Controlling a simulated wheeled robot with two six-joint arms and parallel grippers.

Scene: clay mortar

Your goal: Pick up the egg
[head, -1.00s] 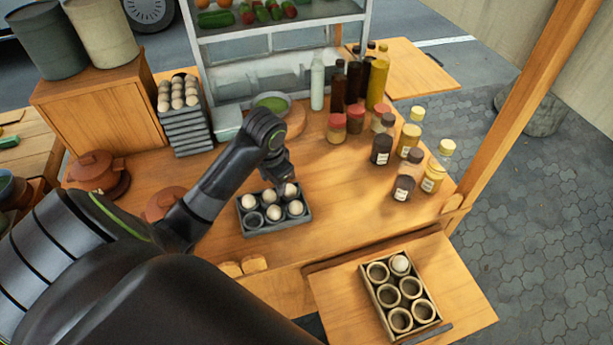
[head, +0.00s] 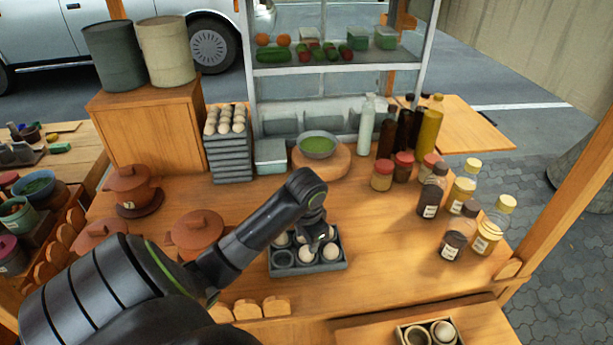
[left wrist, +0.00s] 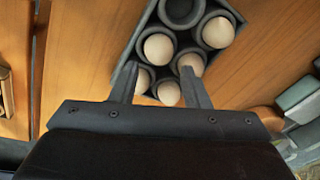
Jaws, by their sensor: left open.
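A dark grey egg tray (head: 325,268) stands on the wooden counter. It holds several pale eggs, and its front left cup (head: 283,259) is empty. My left gripper (head: 318,238) is low over the tray, pointing down and hiding some eggs. In the left wrist view, the open fingers (left wrist: 158,70) straddle the tray area. One egg (left wrist: 158,48) shows just past the fingertips and another (left wrist: 168,93) shows between the fingers. A third egg (left wrist: 190,63) is partly covered by the right finger. Whether a finger touches an egg cannot be told. My right gripper is not in view.
A second tray (head: 400,335) at the front holds one egg (head: 443,331) and is cut off below. Sauce bottles (head: 453,240) and jars stand to the right. Clay pots (head: 196,232) stand left, and stacked egg trays (head: 228,160) stand behind. The counter right of the tray is clear.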

